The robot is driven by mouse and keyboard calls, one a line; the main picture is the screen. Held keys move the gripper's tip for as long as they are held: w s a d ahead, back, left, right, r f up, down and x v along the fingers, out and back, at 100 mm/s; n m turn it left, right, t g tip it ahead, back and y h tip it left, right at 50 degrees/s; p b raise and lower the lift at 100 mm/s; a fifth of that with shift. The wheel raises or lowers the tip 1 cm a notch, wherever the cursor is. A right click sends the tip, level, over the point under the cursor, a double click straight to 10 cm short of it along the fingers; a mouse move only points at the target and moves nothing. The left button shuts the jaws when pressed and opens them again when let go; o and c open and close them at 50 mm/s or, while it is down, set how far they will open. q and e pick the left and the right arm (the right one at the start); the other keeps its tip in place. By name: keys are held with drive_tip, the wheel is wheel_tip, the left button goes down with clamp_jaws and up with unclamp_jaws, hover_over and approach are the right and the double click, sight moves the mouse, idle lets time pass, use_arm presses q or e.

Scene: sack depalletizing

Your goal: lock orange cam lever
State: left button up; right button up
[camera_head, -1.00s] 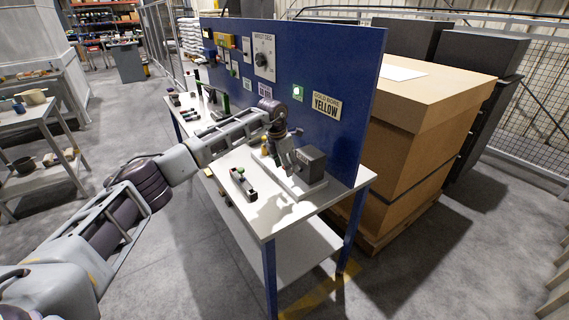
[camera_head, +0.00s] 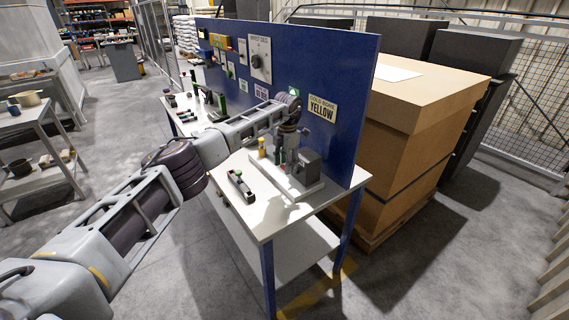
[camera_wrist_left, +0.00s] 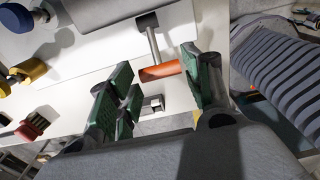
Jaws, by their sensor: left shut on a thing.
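The orange cam lever (camera_wrist_left: 160,72) shows in the left wrist view as a short orange handle on a grey metal stem. In the head view my left gripper (camera_head: 287,163) points down beside a dark grey block (camera_head: 307,166) on a light base plate (camera_head: 290,190). The lever is hidden there behind the fingers. My right gripper is in neither view.
The fixture stands on a white bench (camera_head: 262,214) before a blue panel (camera_head: 345,60) with signs. Yellow (camera_wrist_left: 28,70), blue (camera_wrist_left: 14,17) and red (camera_wrist_left: 33,126) knobs are nearby. A large carton (camera_head: 430,110) stands behind the panel.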

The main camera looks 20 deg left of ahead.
use_arm(q)
drive_tip(key=shift+d+f, duration=0.1)
drive_tip(key=shift+d, duration=0.2)
drive_tip(key=c, duration=0.5)
clamp_jaws()
drive_tip(key=o, duration=0.8)
unclamp_jaws()
drive_tip(key=shift+o, duration=0.8)
drive_tip(key=shift+w+r, duration=0.3)
drive_tip(key=shift+r, duration=0.65)
drive_tip(key=o, duration=0.7)
drive_tip(key=shift+w+r, duration=0.2)
drive_tip(key=shift+r, duration=1)
drive_tip(key=r, duration=0.8)
drive_tip(key=shift+s, duration=0.25)
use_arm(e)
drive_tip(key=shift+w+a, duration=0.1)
